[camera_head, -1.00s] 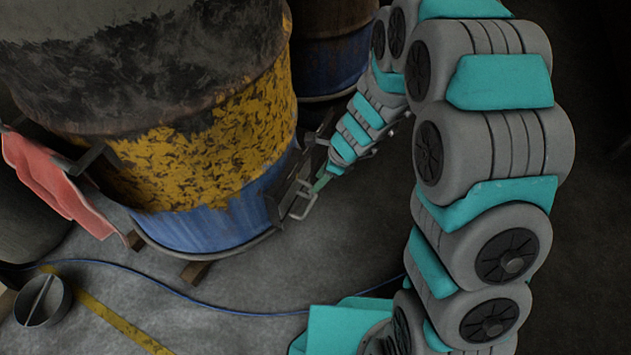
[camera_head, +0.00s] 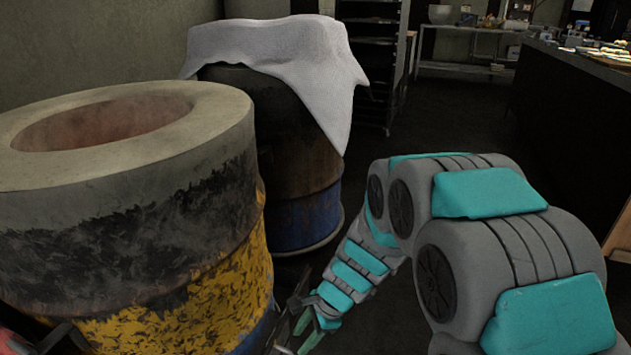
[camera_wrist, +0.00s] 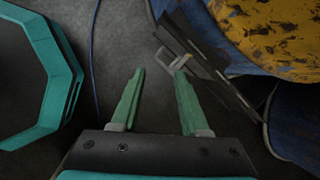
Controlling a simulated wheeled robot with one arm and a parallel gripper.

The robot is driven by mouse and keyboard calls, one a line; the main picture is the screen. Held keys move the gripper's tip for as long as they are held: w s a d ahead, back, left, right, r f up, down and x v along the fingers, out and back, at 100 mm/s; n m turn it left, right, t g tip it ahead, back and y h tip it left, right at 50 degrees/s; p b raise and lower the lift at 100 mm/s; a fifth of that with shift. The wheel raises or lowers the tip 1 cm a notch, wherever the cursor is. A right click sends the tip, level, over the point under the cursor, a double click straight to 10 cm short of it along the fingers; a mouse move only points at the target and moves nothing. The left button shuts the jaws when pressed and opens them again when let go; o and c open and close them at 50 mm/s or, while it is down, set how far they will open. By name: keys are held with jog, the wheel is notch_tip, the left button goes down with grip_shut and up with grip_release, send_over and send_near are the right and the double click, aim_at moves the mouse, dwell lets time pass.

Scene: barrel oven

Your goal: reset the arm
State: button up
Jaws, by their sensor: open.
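My gripper (camera_head: 306,328) is low in the head view, beside the right side of the near barrel oven (camera_head: 215,280). In the wrist view its two green fingers (camera_wrist: 159,76) are apart with only floor between them. The oven's dark door plate (camera_wrist: 222,82) with a light metal handle (camera_wrist: 179,61) lies just beyond the right fingertip. That fingertip overlaps the handle in the picture; I cannot tell whether they touch. My arm bends down from the right of the head view, and nothing is held.
A second barrel (camera_head: 309,165) under a white cloth (camera_head: 285,60) stands behind the near one. A dark rack (camera_head: 378,60) and a counter (camera_head: 585,75) are farther back. Dark open floor (camera_head: 440,120) lies between. A blue cable (camera_wrist: 93,50) runs along the floor.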

jog(key=s+d+r+n+g+h+p, duration=0.1)
jog(key=s+d+r+n+h+p, duration=0.1)
jog(key=s+d+r+n, duration=0.5)
jog(key=s+d+r+n+h+p, duration=0.2)
jog(key=s+d+r+n, duration=0.5)
jog(key=s, duration=0.9)
jog(key=d+r+h, duration=0.1)
jog(key=d+r, duration=0.2)
jog(key=r, duration=0.2)
jog(key=shift+s+d+g, duration=0.4)
